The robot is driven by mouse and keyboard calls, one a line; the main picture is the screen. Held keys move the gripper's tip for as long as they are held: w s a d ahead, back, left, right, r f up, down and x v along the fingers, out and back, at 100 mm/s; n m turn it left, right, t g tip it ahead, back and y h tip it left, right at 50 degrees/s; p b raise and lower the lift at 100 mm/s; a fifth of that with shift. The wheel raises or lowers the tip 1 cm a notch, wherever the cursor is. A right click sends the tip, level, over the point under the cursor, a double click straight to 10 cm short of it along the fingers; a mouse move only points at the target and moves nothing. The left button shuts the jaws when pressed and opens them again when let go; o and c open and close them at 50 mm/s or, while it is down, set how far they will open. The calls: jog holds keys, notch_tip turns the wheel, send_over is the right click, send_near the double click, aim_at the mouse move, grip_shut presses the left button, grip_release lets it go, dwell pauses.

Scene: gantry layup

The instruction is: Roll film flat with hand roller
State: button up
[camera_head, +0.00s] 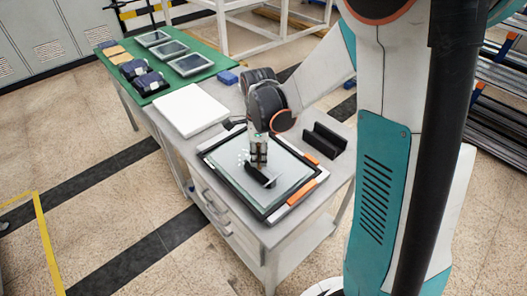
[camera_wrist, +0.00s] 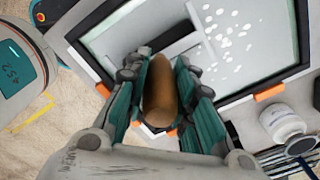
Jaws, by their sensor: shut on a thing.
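The hand roller (camera_head: 258,177) has a dark roller end in the head view and a brown handle (camera_wrist: 160,92) in the wrist view. My gripper (camera_head: 258,157) is shut on the handle from above, its green-padded fingers (camera_wrist: 160,112) on both sides of it. The roller end is low over the clear film (camera_head: 286,172), seemingly on it; exact contact is hard to tell. The film lies on a pane in a black frame with orange clips. White bubble-like spots (camera_wrist: 232,25) show on the film, beside the roller in the wrist view. My fingers hide part of the roller.
A black slotted holder (camera_head: 325,139) stands at the table's right. A white board (camera_head: 187,109) lies behind the frame. A green mat (camera_head: 112,68) beyond carries several framed panels and dark blocks. A white jar (camera_wrist: 284,122) stands near the frame.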

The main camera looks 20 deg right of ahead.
jog(key=shift+s+a, duration=0.25)
jog(key=shift+a, duration=0.4)
jog(key=shift+s+a, duration=0.25)
jog(key=shift+a, duration=0.4)
jog(key=shift+r, duration=0.1)
notch_tip(320, 180, up, 5)
jog(key=p, duration=0.3)
jog(key=shift+p, duration=0.3)
